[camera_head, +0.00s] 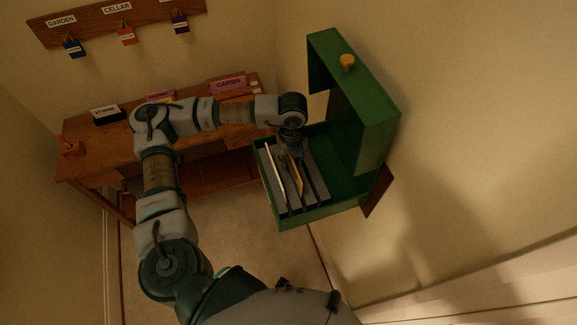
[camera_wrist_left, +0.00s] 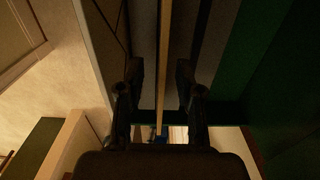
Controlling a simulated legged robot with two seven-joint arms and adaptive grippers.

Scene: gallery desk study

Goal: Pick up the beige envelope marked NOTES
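A thin beige envelope (camera_head: 297,176) stands on edge in a grey slotted rack inside the open green wall box (camera_head: 292,218). Any NOTES marking cannot be read from here. My left gripper (camera_head: 291,151) points down into the box over the envelope, partly hiding its far end. In the left wrist view the gripper (camera_wrist_left: 160,75) is open. Its two dark fingers sit on either side of a beige upright edge (camera_wrist_left: 165,45), which seems to be the envelope, with gaps on both sides. My right gripper is out of view.
A paler flat item (camera_head: 275,170) stands in the rack left of the envelope. A wooden desk (camera_head: 100,152) with labelled items stands behind my left arm.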

